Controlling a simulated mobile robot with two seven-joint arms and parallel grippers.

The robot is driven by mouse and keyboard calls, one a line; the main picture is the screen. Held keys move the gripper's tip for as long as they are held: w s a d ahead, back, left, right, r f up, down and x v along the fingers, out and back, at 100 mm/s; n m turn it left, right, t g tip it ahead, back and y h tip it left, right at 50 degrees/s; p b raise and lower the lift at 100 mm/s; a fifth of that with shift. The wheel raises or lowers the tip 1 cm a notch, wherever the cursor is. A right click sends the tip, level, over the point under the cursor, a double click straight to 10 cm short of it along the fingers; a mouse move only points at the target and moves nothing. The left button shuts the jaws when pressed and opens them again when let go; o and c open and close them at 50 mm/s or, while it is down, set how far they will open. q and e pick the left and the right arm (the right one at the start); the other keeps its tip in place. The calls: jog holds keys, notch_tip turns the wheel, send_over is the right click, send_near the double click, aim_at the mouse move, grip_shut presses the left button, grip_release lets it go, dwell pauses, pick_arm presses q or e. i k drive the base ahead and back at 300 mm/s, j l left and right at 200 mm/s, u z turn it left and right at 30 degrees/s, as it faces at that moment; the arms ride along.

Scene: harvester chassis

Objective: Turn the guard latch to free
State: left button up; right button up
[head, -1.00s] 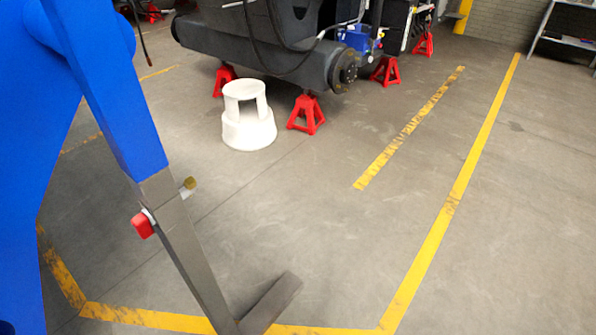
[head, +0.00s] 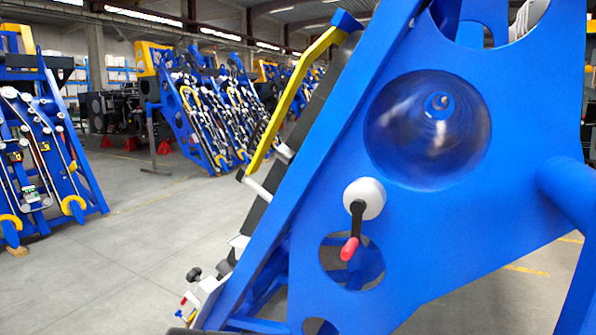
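A latch-like handle (head: 357,222) shows in the head view on the flat side of a large blue machine frame (head: 440,240). It has a round white hub (head: 366,194), a short black lever and a red grip (head: 349,249). The lever hangs down, tilted slightly to the left, over the upper part of a round hole in the blue plate. I take this to be the guard latch, but no label shows. Neither of my grippers is in view.
A yellow rail (head: 285,105) runs along the frame's sloping left edge, with white and black fittings lower down. Another blue machine (head: 40,150) stands at the left. More blue units (head: 205,110) stand at the back. Open grey floor (head: 130,240) lies to the left.

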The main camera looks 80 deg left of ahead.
aim_at(241, 176)
jog(key=k+j+u, duration=0.15)
jog(key=u, duration=0.3)
jog(key=k+j+u, duration=0.15)
jog(key=j+u, duration=0.3)
jog(key=k+j+u, duration=0.1)
jog(key=j+u, duration=0.15)
jog(key=u, duration=0.25)
jog(key=j+u, duration=0.2)
jog(key=j, duration=1.6)
jog(key=i, duration=0.55)
